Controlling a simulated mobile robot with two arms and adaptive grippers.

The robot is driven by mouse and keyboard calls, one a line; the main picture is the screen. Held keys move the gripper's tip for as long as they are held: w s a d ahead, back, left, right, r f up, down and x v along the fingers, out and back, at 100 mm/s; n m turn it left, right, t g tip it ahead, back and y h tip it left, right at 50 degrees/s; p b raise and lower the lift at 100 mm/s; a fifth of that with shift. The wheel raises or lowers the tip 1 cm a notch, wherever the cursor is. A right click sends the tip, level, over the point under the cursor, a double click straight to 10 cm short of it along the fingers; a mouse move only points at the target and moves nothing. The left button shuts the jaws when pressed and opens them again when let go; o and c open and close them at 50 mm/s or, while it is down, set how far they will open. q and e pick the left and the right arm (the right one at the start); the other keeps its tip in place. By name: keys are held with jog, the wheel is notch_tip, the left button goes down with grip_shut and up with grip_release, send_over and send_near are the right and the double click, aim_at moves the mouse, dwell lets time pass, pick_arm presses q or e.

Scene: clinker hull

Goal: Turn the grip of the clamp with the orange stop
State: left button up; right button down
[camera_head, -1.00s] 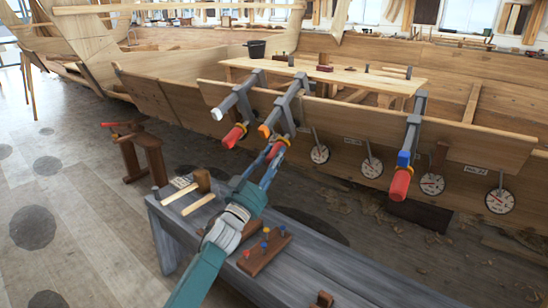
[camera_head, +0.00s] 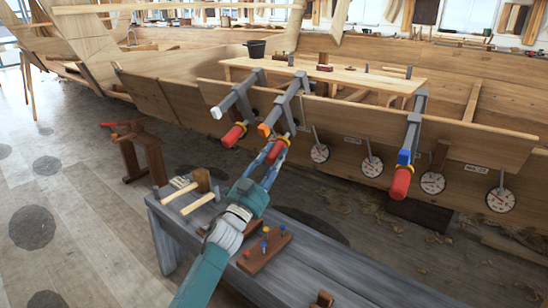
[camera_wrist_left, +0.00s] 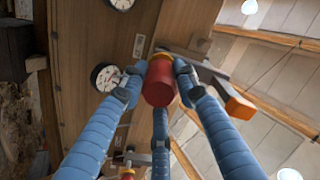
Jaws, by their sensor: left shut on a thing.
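The clamp with the orange stop (camera_head: 264,130) is the middle one of three clamps on the plank of the hull. Its red grip (camera_head: 277,150) points down toward me. My left gripper (camera_head: 276,157) is shut on this grip. In the left wrist view the red grip (camera_wrist_left: 160,82) sits between the blue fingers, with the orange stop (camera_wrist_left: 239,108) to its right. The fingers hide part of the grip in the head view. The clamp with the white stop (camera_head: 216,113) is to the left, and the clamp with the blue stop (camera_head: 404,157) is to the right. My right gripper is not in view.
A grey bench (camera_head: 330,268) stands below, with a mallet (camera_head: 202,180) and a brown peg block (camera_head: 264,251) near my left arm. Several round dials (camera_head: 372,167) hang on the hull. A small wooden stand (camera_head: 143,150) is at the left.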

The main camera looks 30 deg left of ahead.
pick_arm(q)
jog(key=shift+r, duration=0.2)
jog(key=o, duration=1.1)
jog(key=shift+o, duration=0.2)
jog(key=shift+d, duration=0.1)
jog(key=shift+f, duration=0.1)
jog(key=shift+s+f, duration=0.25)
jog(key=shift+s, duration=0.15)
jog(key=a+v, duration=0.1)
jog(key=v, duration=1)
jog(key=shift+d, duration=0.5)
jog(key=shift+r, duration=0.1)
